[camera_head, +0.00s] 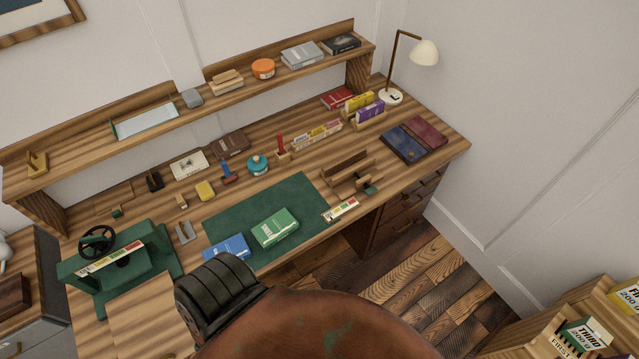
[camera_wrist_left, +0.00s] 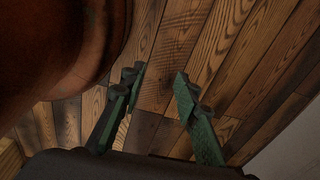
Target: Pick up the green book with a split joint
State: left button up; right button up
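A green book (camera_head: 275,228) lies flat on the dark green mat (camera_head: 307,190) near the front of the desk. Its cover shows pale lettering, and pale page edges show on its near side; a split joint cannot be made out at this size. My left gripper (camera_wrist_left: 158,80) shows in the left wrist view with its two green fingers apart and nothing between them. Plank floor lies beyond the fingers, and no book is in that view. Neither gripper shows in the head view.
A blue book (camera_head: 227,248) lies left of the green one. A lettered strip (camera_head: 341,209) and a wooden rack (camera_head: 348,170) stand to the right. A green press (camera_head: 120,262) fills the left end. A shelf (camera_head: 205,100) runs along the back. The mat behind the book is clear.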

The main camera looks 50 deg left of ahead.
aim_at(273, 230)
jog(key=i, duration=1.95)
jog(key=u, duration=3.1)
